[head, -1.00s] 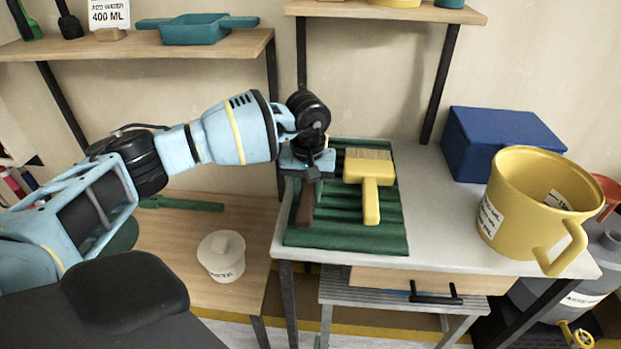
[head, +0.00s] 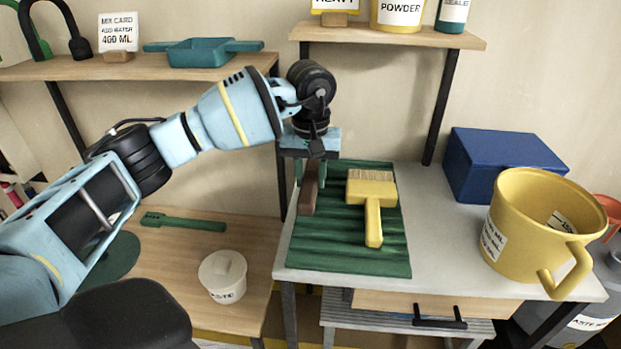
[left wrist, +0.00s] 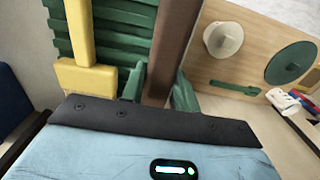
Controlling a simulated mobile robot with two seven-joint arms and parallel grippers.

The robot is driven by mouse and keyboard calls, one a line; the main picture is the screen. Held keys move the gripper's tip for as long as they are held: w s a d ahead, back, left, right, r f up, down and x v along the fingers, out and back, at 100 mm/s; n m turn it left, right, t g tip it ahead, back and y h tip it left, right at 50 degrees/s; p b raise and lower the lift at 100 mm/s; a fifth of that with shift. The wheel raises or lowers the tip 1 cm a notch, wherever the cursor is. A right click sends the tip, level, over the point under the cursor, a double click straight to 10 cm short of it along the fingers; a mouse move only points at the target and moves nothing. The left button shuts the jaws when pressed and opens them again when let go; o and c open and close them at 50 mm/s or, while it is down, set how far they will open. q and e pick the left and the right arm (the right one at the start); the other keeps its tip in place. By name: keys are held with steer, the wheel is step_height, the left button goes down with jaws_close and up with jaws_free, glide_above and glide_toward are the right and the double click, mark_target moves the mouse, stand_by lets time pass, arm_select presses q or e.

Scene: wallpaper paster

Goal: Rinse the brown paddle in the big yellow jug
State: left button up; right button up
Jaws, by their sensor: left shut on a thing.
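The brown paddle (head: 309,196) is upright or nearly so in my left gripper (head: 310,172), at the left edge of the green ribbed mat (head: 345,255). The gripper is shut on it; whether its lower end touches the mat cannot be told. In the left wrist view the paddle (left wrist: 176,40) runs between the green fingers of my left gripper (left wrist: 158,88). The big yellow jug (head: 508,238) stands at the right end of the grey table, open at the top, with a handle at its front right. My right gripper is not in view.
A yellow brush (head: 373,210) lies on the mat beside the paddle. A blue box (head: 500,165) stands behind and left of the jug. Shelves run above the table. A white lidded tub (head: 222,280) and a green spatula (head: 183,222) are on the wooden table at left.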

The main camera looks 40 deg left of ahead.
arm_select(q)
steer(key=shift+o, duration=1.4)
steer(key=c, duration=0.4)
steer(key=s+d+f+m, duration=0.1)
steer(key=s+d+m, duration=0.1)
steer(key=s+d, duration=0.2)
steer(key=s+d+f+m, duration=0.1)
steer(key=s+d+m, duration=0.1)
steer(key=s+d, duration=0.2)
steer(key=s+d+f+m, duration=0.1)
steer(key=s+d+m, duration=0.1)
steer(key=s+d, duration=0.2)
steer(key=shift+d+f, duration=0.2)
steer(key=shift+d, duration=0.9)
